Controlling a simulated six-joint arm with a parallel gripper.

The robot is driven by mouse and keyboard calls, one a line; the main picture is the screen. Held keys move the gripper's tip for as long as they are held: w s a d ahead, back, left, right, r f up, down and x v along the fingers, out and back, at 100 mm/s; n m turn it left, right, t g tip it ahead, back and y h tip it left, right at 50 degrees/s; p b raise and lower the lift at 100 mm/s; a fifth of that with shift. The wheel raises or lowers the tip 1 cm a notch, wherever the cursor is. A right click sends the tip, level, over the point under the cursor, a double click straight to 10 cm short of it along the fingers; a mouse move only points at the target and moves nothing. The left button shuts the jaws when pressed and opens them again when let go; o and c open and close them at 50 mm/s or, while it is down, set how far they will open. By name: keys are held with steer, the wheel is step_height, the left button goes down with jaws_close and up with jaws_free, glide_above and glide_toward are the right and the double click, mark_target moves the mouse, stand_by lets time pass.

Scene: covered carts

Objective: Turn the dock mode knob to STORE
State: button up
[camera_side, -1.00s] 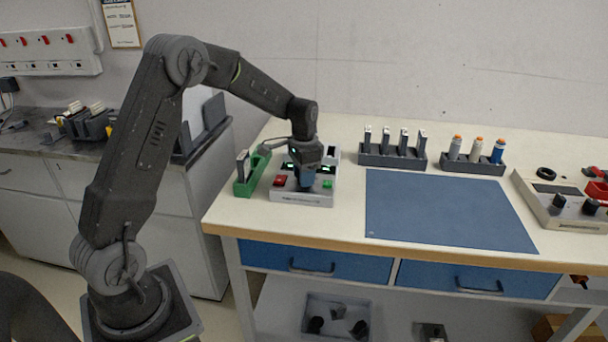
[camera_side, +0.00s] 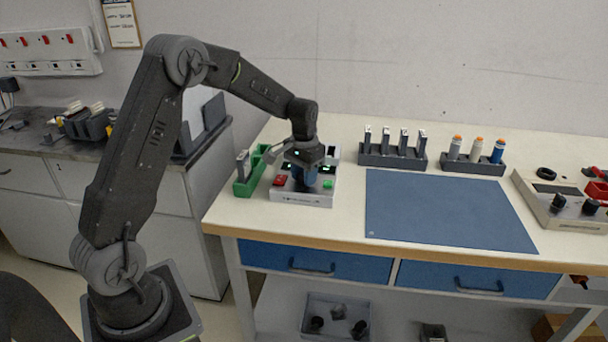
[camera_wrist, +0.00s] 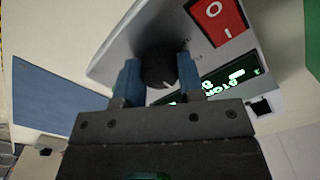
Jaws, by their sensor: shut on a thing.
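The dock (camera_side: 302,198) is a light grey box near the left end of the bench, with a red switch (camera_side: 280,181), a green button (camera_side: 328,184) and lit green displays. My gripper (camera_side: 305,185) points down over its middle. In the wrist view, the blue fingers of my gripper (camera_wrist: 158,80) are shut on the round black knob (camera_wrist: 158,68), one on each side. A pale mark shows on the knob's near edge. The red rocker switch (camera_wrist: 218,20) and a green-lit display (camera_wrist: 225,84) are beside it. The knob's position labels are not readable.
A green holder (camera_side: 250,176) stands close to the dock's left. A blue mat (camera_side: 440,212) lies to the right. Dark racks with upright modules (camera_side: 392,158) and bottles (camera_side: 472,165) stand behind it. Another grey device (camera_side: 560,215) is at far right.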

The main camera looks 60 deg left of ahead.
steer(key=o, duration=0.9)
step_height(320, 180, up, 14)
steer(key=shift+f, duration=0.1)
stand_by(0.5)
steer(key=s+d+r+t, duration=0.2)
steer(key=s+d+r, duration=0.3)
steer(key=s+d, duration=0.15)
steer(key=s+d+f+t, duration=0.1)
steer(key=s+d, duration=0.2)
steer(key=s, duration=0.3)
steer(key=s+d+f+m+t, duration=0.1)
steer(key=s+d, duration=0.3)
steer(key=s, duration=0.2)
steer(key=s+d+f+m+t, duration=0.1)
steer(key=s+d, duration=0.3)
steer(key=s, duration=0.3)
steer(key=shift+f+t, duration=0.1)
steer(key=shift+t, duration=0.2)
